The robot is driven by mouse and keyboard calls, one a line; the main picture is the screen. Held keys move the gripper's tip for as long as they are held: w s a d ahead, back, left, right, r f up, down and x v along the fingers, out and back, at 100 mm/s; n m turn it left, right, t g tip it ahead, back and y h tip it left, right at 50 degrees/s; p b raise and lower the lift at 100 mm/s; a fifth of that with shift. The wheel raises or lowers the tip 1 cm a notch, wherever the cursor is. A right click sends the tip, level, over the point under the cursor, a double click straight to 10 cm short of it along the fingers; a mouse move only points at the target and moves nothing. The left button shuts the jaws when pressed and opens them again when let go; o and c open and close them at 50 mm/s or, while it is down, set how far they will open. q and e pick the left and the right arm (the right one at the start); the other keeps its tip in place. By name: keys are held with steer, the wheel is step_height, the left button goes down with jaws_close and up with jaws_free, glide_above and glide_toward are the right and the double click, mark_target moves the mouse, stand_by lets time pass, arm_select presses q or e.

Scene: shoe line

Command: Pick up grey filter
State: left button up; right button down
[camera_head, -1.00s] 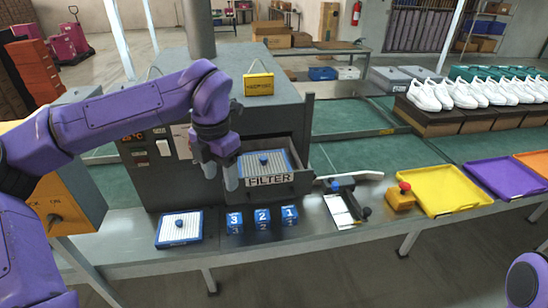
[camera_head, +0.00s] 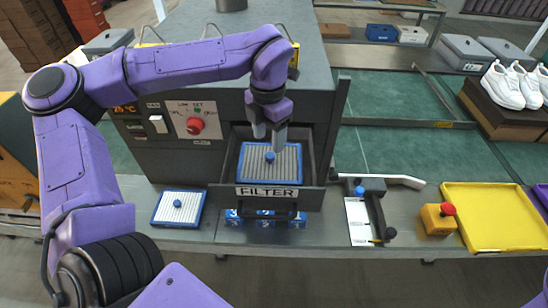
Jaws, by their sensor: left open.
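The grey filter (camera_head: 285,163) is a ribbed panel with a blue frame and a blue knob (camera_head: 269,157). It lies in the pulled-out drawer labelled FILTER (camera_head: 266,191) of the dark machine. My left gripper (camera_head: 269,137) points down over the drawer, open and empty, with its fingertips just above the filter's back part, near the knob. Whether they touch the filter is hard to tell. A second, whiter filter (camera_head: 186,211) with a blue frame and knob lies on the bench left of the drawer. My right gripper is not in view.
Several blue numbered blocks (camera_head: 265,220) stand below the drawer front, partly hidden by it. A red knob (camera_head: 195,125) sits on the machine's panel. A black-and-white tool (camera_head: 360,222), a yellow button box (camera_head: 436,218) and a yellow tray (camera_head: 490,212) lie to the right.

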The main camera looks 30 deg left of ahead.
mark_target(270, 155)
arm_select(q)
steer(key=shift+s+f+p, duration=0.45)
steer(key=shift+f+p, duration=0.15)
steer(key=shift+f, duration=0.15)
steer(key=f, duration=0.1)
steer(key=w+f, duration=0.1)
steer(key=f, duration=0.1)
steer(key=w+f+p, duration=0.1)
steer(key=shift+f, duration=0.3)
steer(key=shift+s+a, duration=0.1)
steer(key=shift+s, duration=0.2)
steer(key=shift+s+r, duration=0.1)
steer(key=shift+c, duration=1.3)
jaws_close()
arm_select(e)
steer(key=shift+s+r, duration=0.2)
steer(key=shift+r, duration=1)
